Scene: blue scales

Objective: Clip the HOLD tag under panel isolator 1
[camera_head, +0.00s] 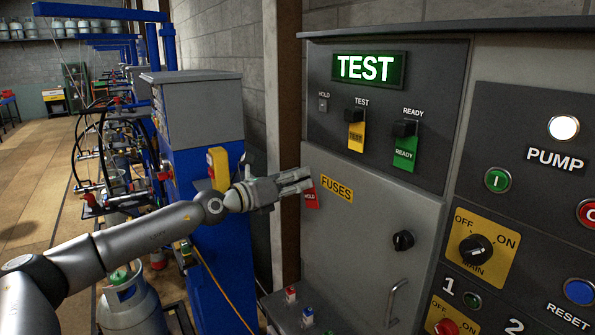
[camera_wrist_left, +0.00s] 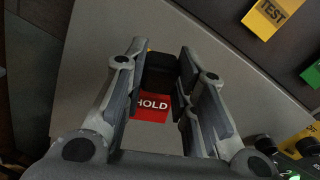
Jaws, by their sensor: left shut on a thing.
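My left gripper (camera_head: 300,184) is shut on the HOLD tag (camera_head: 311,198), in front of the grey cabinet, left of the FUSES label. The tag is a red plate with white lettering and a black top part. In the left wrist view the black part is between the fingers (camera_wrist_left: 158,80), with the red HOLD plate (camera_wrist_left: 153,107) beyond. The marking "1" (camera_head: 448,287) is at the lower right of the panel. Below it is a partly cut-off yellow OFF plate (camera_head: 447,312) with a red knob, probably isolator 1. My right gripper is not in view.
A yellow TEST tag (camera_head: 356,137) and a green READY tag (camera_head: 405,153) hang on the upper panel; the small HOLD mount (camera_head: 323,105) there is bare. A black knob (camera_head: 403,240) and a handle (camera_head: 393,301) project from the cabinet front. A blue machine (camera_head: 213,200) stands at left.

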